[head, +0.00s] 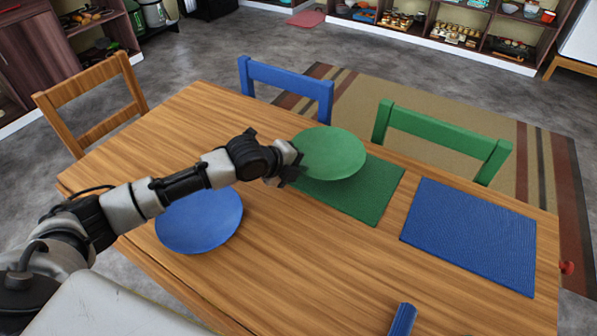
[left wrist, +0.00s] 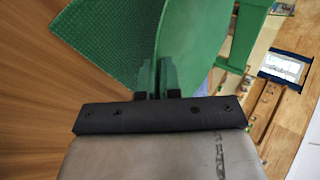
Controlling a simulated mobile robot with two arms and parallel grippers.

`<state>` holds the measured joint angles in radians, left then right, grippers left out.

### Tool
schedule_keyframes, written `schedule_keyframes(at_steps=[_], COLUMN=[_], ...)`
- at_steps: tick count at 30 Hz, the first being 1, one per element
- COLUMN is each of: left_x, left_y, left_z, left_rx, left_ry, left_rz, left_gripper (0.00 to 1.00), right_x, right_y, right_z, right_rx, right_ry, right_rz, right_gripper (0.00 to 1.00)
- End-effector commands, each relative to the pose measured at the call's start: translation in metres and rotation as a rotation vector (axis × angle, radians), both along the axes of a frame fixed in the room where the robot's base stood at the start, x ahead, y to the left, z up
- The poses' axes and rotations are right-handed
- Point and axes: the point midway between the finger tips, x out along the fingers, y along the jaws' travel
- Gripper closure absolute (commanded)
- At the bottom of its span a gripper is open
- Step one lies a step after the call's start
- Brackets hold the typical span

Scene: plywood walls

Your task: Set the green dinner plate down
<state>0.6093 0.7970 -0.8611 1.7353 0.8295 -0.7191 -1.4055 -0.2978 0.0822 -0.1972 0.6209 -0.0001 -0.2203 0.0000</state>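The green dinner plate (head: 338,150) is in the head view, over the far left part of the green placemat (head: 365,203) and past its far edge. My left gripper (head: 293,168) is shut on the plate's left rim. In the left wrist view the fingers (left wrist: 160,82) pinch the rim of the plate (left wrist: 203,45), and the green mat (left wrist: 112,38) shows beside it. The plate looks raised above the mat, but the height of the gap is hard to tell. My right gripper is not in view.
On the wooden table (head: 300,265), a blue plate (head: 200,222) lies below my left arm and a blue placemat (head: 470,235) lies at the right. A blue chair (head: 287,80) and a green chair (head: 445,135) stand at the far side, a wooden chair (head: 90,100) at the left.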

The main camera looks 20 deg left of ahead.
Motion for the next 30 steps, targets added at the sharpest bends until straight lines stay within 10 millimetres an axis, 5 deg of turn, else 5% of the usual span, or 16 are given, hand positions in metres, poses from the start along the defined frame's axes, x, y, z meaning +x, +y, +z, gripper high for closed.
schedule_keyframes(at_steps=[5, 14, 17, 30], left_x=[0.000, 0.000, 0.000, -0.008], left_y=[0.000, 0.000, 0.000, 0.007], left_z=[-0.020, -0.022, -0.022, -0.011], left_rx=[0.000, 0.000, 0.001, 0.004], left_ry=[-0.002, -0.002, -0.001, -0.002], left_rz=[-0.001, 0.000, 0.000, 0.000], left_gripper=[1.00, 1.00, 0.86, 0.86], right_x=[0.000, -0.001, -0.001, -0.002], right_y=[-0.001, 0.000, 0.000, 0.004], right_z=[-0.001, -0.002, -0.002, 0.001], right_rx=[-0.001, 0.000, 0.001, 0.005], right_ry=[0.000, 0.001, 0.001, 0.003], right_rz=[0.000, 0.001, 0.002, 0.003], right_gripper=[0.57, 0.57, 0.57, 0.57])
